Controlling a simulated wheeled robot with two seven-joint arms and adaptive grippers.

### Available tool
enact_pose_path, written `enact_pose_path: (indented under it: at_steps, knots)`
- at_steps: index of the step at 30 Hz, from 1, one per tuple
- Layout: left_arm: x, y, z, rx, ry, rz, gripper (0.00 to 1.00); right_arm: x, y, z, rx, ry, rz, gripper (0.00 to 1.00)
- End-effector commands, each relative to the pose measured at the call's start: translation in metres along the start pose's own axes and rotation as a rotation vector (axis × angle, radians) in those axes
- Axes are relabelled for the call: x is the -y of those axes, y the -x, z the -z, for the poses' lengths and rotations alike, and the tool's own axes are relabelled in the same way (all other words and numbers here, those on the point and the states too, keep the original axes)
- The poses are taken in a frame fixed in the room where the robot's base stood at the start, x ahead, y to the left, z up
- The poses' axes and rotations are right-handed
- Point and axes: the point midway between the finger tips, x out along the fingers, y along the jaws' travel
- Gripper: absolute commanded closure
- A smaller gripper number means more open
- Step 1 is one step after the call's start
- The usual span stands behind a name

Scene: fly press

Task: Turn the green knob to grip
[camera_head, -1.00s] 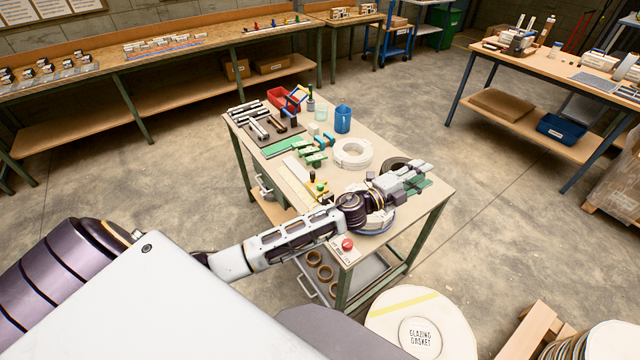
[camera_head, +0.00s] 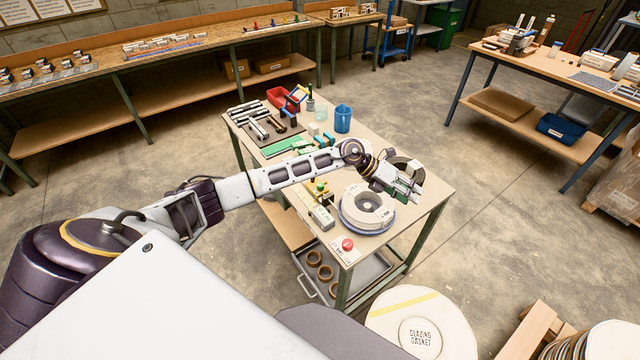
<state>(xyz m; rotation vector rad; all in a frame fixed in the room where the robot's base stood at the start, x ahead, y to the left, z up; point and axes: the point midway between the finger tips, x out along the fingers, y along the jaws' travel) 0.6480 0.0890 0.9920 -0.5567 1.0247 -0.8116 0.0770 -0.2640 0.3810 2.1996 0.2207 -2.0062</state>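My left gripper (camera_head: 413,192) hangs over the right side of the bench, beyond the white coil and well to the right of the knob. It is apart from the knob; its finger gap is too small to judge. My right gripper is out of view.
The workbench (camera_head: 437,185) carries a white coil (camera_head: 368,206) on a blue-rimmed base, a red button box (camera_head: 346,246), a blue cup (camera_head: 342,118) and a red bin (camera_head: 283,97). My forearm hides part of the bench middle. A gasket drum (camera_head: 420,312) stands in front.

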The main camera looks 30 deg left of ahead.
Motion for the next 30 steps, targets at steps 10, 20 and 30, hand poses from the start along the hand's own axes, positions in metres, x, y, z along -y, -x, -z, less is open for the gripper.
enact_pose_path:
  at_steps: [10, 20, 30]
  knots:
    - [-0.095, 0.079, -0.004, -0.255, -0.113, -0.369, 0.65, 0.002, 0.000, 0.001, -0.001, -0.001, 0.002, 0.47]
    - [-0.166, 0.198, -0.014, -0.461, -0.091, -0.731, 0.65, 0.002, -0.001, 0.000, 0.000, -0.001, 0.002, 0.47]
    - [-0.185, 0.253, -0.017, -0.537, -0.048, -0.872, 0.65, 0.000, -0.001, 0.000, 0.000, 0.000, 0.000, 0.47]
